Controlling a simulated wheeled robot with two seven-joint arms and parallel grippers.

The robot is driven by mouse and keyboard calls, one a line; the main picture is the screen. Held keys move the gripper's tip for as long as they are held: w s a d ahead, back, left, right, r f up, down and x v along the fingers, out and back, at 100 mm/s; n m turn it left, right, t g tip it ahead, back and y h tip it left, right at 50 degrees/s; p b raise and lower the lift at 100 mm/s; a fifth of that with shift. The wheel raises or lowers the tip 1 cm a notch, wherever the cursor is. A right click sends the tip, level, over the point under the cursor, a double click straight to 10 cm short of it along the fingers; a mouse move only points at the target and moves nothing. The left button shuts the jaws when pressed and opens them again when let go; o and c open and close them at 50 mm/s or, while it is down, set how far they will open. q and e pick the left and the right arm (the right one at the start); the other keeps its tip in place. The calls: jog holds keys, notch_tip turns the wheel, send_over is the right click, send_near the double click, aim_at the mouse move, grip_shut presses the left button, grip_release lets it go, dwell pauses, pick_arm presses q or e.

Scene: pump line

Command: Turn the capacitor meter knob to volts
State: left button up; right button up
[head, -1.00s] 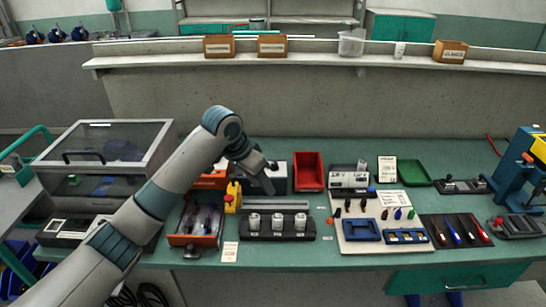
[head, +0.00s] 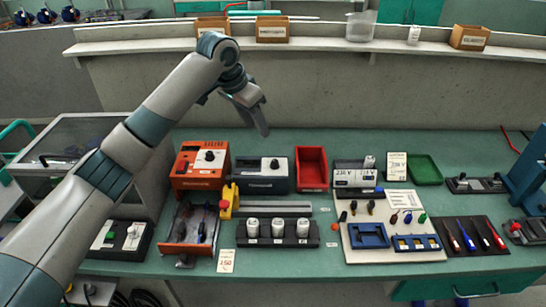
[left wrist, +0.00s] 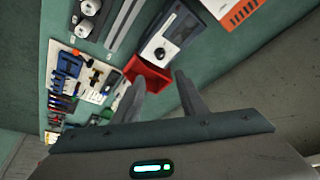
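Two boxed instruments with knobs stand side by side on the green bench; I cannot read which is the capacitor meter. One is a dark grey box (head: 264,185) with a pale face and a black knob (head: 275,164). The other is an orange box (head: 198,175) with a black knob on a white panel. Both show in the left wrist view, the grey box (left wrist: 170,38) ahead of the fingers and the orange box (left wrist: 233,10) at the top. My left gripper (head: 255,115) is raised above and behind the grey box, apart from it. Its fingers (left wrist: 160,78) are spread and empty.
A red bin (head: 311,168) stands right of the grey box. A rack of white-topped cylinders (head: 278,242) and a yellow block with a red button (head: 228,203) lie in front. A tool board (head: 395,255) is to the right. The wall shelf (head: 330,42) is behind.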

pick_arm(q)
jog(key=p, duration=0.4)
send_near(275, 161)
jog(key=x, duration=0.8)
jog(key=shift+f, duration=0.1)
grip_shut()
